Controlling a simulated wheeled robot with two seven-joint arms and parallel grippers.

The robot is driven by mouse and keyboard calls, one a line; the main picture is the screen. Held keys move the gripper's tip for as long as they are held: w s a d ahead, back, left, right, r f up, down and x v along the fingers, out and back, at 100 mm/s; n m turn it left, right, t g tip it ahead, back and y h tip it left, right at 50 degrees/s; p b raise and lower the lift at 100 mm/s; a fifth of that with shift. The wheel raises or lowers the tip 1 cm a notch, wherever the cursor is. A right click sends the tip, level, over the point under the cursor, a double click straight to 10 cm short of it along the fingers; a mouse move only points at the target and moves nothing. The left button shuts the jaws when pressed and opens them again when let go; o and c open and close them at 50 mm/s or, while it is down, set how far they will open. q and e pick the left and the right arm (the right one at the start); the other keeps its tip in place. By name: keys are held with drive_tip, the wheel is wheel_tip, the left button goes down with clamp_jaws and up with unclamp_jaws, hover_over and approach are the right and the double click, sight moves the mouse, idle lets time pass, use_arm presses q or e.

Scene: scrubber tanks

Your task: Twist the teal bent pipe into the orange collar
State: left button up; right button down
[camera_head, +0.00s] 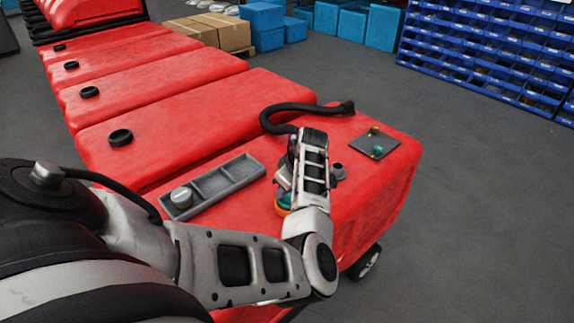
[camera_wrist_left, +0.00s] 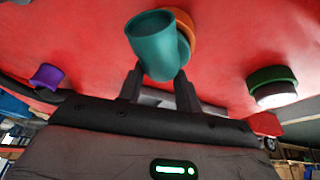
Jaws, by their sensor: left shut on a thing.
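The teal bent pipe (camera_wrist_left: 152,48) is between the two fingers of my left gripper (camera_wrist_left: 160,92), which is shut on it. One open end of the pipe faces up-left in the wrist view. The orange collar (camera_wrist_left: 187,28) is right behind the pipe on the red tank top, partly hidden by it. In the head view, the orange collar (camera_head: 282,211) shows beside my left gripper (camera_head: 286,188), with a bit of the teal pipe (camera_head: 286,198) over it. How deep the pipe sits in the collar cannot be told. My right gripper is not in view.
A grey tray (camera_head: 239,163) with a silver cap (camera_head: 181,197) lies left of the gripper. A black hose (camera_head: 272,125) curves behind it. A dark mat (camera_head: 361,147) with small parts lies right. The wrist view shows a purple fitting (camera_wrist_left: 46,77) and a green ring (camera_wrist_left: 272,77).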

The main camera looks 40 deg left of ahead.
use_arm(q)
drive_tip(key=shift+m+t, duration=0.3)
drive_tip(key=shift+m, duration=0.4)
drive_tip(key=shift+m+t, duration=0.3)
drive_tip(key=shift+m, duration=0.5)
drive_tip(key=shift+m, duration=0.5)
drive_tip(key=shift+m+t, duration=0.3)
drive_tip(key=shift+m, duration=0.1)
drive_tip(key=shift+w+m+h, duration=0.1)
drive_tip(key=shift+m+h, duration=0.3)
drive_tip(key=shift+m, duration=0.2)
